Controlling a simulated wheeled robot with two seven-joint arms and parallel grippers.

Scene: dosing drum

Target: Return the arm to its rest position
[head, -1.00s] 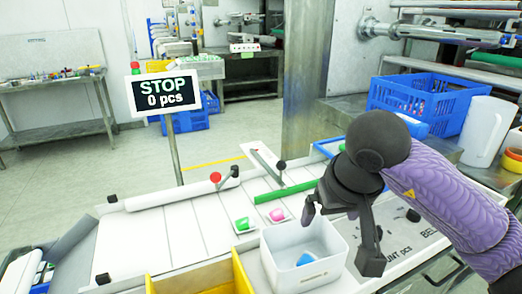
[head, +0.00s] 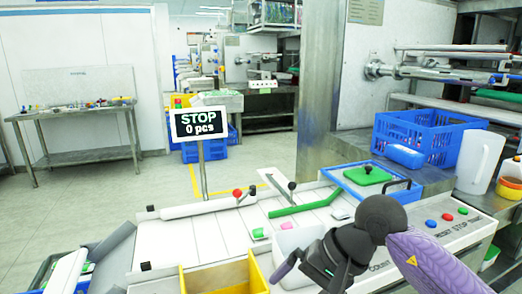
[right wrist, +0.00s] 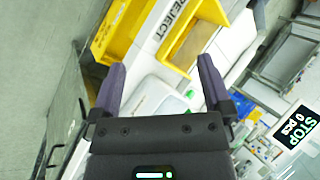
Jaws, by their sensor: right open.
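My right arm comes in from the lower right in the head view. Its dark gripper (head: 312,272) points down and left, low in the picture, beside the white bin (head: 288,240), and partly hides it. In the right wrist view the gripper's two purple fingers (right wrist: 160,72) stand wide apart with nothing between them. The yellow reject bin (right wrist: 182,42) lies beyond the fingertips there. My left gripper is in neither view.
A sloped white conveyor (head: 190,245) with pink and green pieces lies left of the arm. A stop sign reading 0 pcs (head: 199,123) stands behind it. A button panel (head: 450,222) and blue crate (head: 430,140) are at the right.

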